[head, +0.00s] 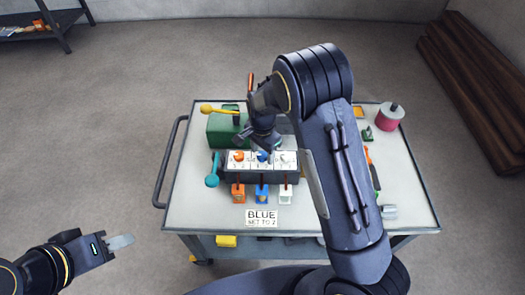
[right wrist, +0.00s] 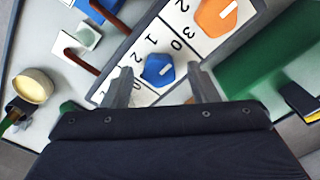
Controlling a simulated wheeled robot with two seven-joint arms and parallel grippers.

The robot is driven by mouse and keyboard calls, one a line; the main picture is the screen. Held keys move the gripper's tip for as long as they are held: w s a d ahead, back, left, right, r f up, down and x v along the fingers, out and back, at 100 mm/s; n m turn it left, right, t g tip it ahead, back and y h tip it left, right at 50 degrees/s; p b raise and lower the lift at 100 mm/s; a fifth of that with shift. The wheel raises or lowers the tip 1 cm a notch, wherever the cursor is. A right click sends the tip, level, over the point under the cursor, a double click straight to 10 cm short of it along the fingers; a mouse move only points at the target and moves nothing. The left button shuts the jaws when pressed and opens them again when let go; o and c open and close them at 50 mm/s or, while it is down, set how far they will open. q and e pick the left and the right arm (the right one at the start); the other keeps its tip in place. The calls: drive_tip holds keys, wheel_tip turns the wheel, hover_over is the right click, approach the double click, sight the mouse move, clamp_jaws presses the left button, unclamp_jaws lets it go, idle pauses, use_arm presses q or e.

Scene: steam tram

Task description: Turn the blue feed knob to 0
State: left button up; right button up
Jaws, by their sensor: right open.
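The blue feed knob (right wrist: 157,70) sits on a white dial plate in the right wrist view, with a white pointer line on its face. Digits are printed around it, partly hidden by my fingers. It also shows in the head view (head: 263,156), just below my right gripper (head: 262,146). In the right wrist view my right gripper (right wrist: 161,88) is open, one finger on each side of the knob; I cannot tell whether they touch it.
An orange knob (right wrist: 215,16) is beside the blue one, and a white knob (head: 287,157) on its other side. A red spool (head: 389,117) is at back right.

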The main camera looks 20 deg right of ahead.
sight(263, 154)
wheel_tip(263, 154, up, 7)
drive_tip(key=shift+r+p, duration=0.1)
drive_tip(key=shift+p, duration=0.2)
drive_tip(key=shift+r, duration=0.3)
